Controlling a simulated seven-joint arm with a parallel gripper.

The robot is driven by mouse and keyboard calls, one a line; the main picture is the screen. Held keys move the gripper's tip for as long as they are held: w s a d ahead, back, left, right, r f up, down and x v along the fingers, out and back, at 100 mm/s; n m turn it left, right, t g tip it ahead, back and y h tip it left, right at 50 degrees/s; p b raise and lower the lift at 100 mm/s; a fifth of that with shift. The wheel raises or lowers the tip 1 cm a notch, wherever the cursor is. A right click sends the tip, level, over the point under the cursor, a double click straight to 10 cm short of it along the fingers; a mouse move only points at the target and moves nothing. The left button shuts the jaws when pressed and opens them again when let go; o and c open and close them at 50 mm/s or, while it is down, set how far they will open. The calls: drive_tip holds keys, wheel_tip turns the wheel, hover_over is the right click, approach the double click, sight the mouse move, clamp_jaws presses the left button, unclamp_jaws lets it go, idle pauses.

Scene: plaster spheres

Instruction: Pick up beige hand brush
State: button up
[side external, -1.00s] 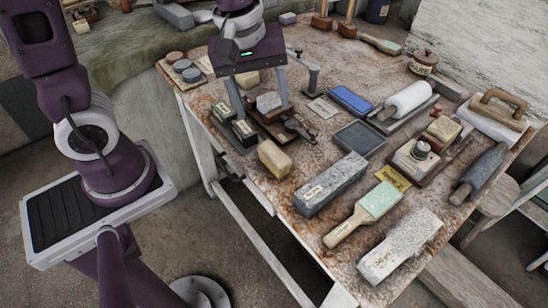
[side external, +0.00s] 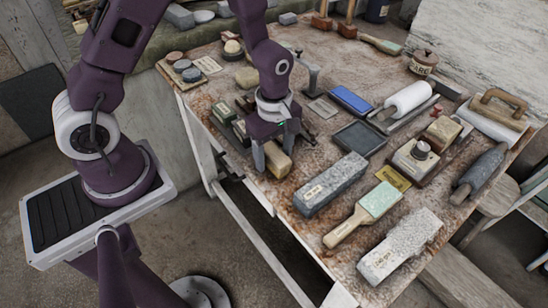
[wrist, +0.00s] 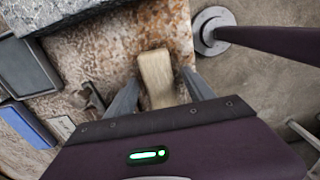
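The beige hand brush (side external: 281,166) appears as a plain oblong block near the left edge of the table, partly hidden behind my gripper in the side external view. In the wrist view the brush (wrist: 156,77) lies lengthwise between my two fingers, with a gap on each side. My gripper (side external: 275,160) points down over it, fingers apart and holding nothing. The wrist view also shows my gripper (wrist: 161,82) open.
A long grey stone block (side external: 331,185) lies to the right of the brush. A paddle with a pale green face (side external: 378,200) and a dark shallow tray (side external: 360,138) are farther right. Small dark boxes (side external: 223,112) sit behind. The table's front edge is close.

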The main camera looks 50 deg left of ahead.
sight(274, 153)
clamp_jaws()
wheel_tip(274, 153, up, 10)
drive_tip(key=shift+r, duration=0.1)
drive_tip(key=c, duration=0.6)
unclamp_jaws()
drive_tip(key=c, duration=0.6)
